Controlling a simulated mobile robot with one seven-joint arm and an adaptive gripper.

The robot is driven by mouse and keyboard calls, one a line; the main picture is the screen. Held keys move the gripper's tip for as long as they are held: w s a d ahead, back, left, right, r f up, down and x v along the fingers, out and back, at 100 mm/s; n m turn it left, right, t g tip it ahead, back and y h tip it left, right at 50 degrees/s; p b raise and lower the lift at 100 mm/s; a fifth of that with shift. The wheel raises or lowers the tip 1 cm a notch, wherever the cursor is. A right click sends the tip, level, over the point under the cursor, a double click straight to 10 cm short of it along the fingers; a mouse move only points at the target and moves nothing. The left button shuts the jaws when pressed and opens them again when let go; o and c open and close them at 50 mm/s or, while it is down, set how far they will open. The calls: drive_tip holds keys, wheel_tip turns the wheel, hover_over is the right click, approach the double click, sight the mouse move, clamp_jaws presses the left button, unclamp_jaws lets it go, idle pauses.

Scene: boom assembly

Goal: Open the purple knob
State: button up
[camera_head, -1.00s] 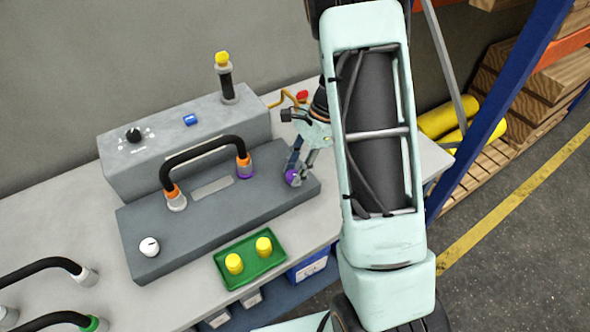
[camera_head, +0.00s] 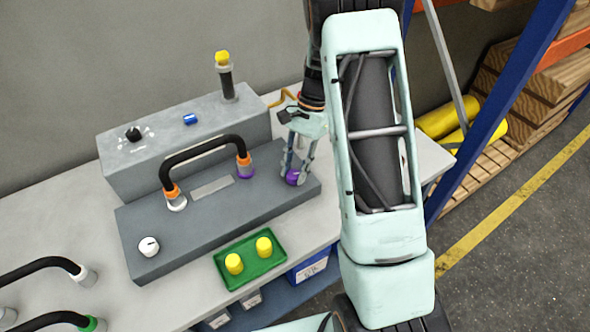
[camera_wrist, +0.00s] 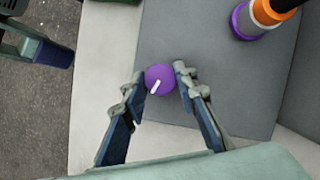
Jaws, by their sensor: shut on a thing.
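The purple knob (camera_head: 294,177) sits on top of the grey box (camera_head: 225,224), near its right end. In the wrist view the purple knob (camera_wrist: 160,79) is round with a white mark pointing toward the lower left. My gripper (camera_head: 296,176) reaches down from above with its two fingers at the knob. In the wrist view my gripper (camera_wrist: 160,82) has one fingertip on each side of the knob, shut on it. The knob is still seated on the box.
A black hose (camera_head: 207,142) with orange collars arches over the box left of my gripper. A white knob (camera_head: 149,246) is at the box's left end. A green tray (camera_head: 250,279) with yellow caps lies in front. A taller grey unit (camera_head: 150,165) stands behind.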

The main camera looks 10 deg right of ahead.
drive_tip(key=shift+w+n+h, duration=0.1)
drive_tip(key=shift+n+h, duration=0.2)
drive_tip(key=shift+n, duration=0.8)
drive_tip(key=shift+g, duration=0.3)
drive_tip(key=o, duration=1.1)
drive_tip(key=shift+o, duration=0.2)
drive_tip(key=shift+r, duration=0.1)
drive_tip(key=v, duration=1.2)
drive_tip(key=shift+a, duration=0.15)
